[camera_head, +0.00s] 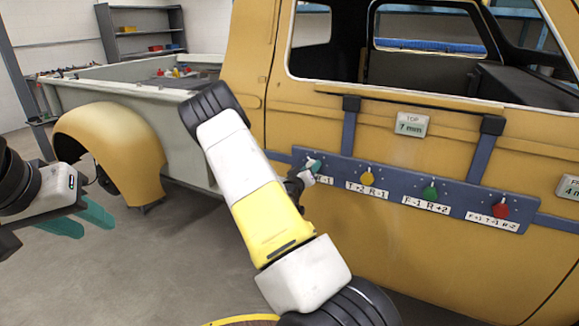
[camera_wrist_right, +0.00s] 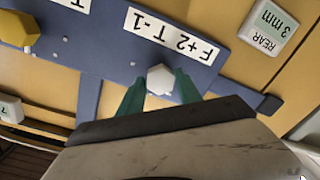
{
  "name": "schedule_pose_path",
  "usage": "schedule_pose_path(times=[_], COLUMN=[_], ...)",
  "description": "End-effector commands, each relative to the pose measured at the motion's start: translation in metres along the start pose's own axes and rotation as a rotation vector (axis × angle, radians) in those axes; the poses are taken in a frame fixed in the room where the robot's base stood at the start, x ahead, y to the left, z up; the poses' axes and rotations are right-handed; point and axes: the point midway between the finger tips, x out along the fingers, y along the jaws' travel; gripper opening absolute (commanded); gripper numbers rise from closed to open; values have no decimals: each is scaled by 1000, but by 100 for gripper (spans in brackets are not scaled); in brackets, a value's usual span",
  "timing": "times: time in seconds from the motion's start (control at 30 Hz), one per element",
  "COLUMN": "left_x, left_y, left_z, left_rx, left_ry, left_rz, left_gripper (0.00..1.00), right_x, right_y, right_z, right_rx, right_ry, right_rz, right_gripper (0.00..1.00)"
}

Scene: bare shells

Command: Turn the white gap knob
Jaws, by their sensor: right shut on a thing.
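The white gap knob (camera_wrist_right: 160,79) sits on a blue panel strip (camera_wrist_right: 215,20) fixed across the yellow door, beside a label reading "F+2 T-1" (camera_wrist_right: 172,35). In the right wrist view my right gripper (camera_wrist_right: 160,88) has its green fingers on either side of the knob, shut on it. In the head view the right gripper (camera_head: 312,170) is at the panel's left end, and its arm and fingers hide most of the knob. My left gripper (camera_head: 80,218) is at the far left, away from the panel, with its green fingers apart and empty.
Yellow (camera_head: 367,178), green (camera_head: 430,193) and red (camera_head: 500,210) knobs line the panel to the right. Gap cards read "TOP 7 mm" (camera_head: 411,124) and "REAR 3 mm" (camera_wrist_right: 268,27). A yellow fender (camera_head: 105,150) stands at left. The grey floor near the left gripper is clear.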

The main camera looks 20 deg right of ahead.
Motion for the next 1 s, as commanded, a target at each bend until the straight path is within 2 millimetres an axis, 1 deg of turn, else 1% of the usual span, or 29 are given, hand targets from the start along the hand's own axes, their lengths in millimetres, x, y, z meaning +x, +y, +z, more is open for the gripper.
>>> schedule_pose_path(times=[0.4,0.43,0.5,0.53,0.87,0.97,1.0], left_x=[0,0,0,0,0,0,0], left_y=[0,0,0,0,0,0,0], left_z=[0,0,0,0,0,0,0], left_rx=[0,0,0,0,0,0,0], left_ry=[0,0,0,0,0,0,0], left_rz=[0,0,0,0,0,0,0], left_gripper=[36,36,36,36,36,36,36], right_x=[0,0,0,0,-2,-11,-17], right_y=[-1,-1,-1,-1,-1,-1,-1], right_z=[0,0,0,0,0,0,0], right_rx=[-6,-6,-6,-6,-6,-6,-6], right_ry=[0,0,0,0,0,0,-1], right_rz=[-2,-2,-2,-2,-1,-1,-1], right_gripper=[1,45,59,63,63,63,63])
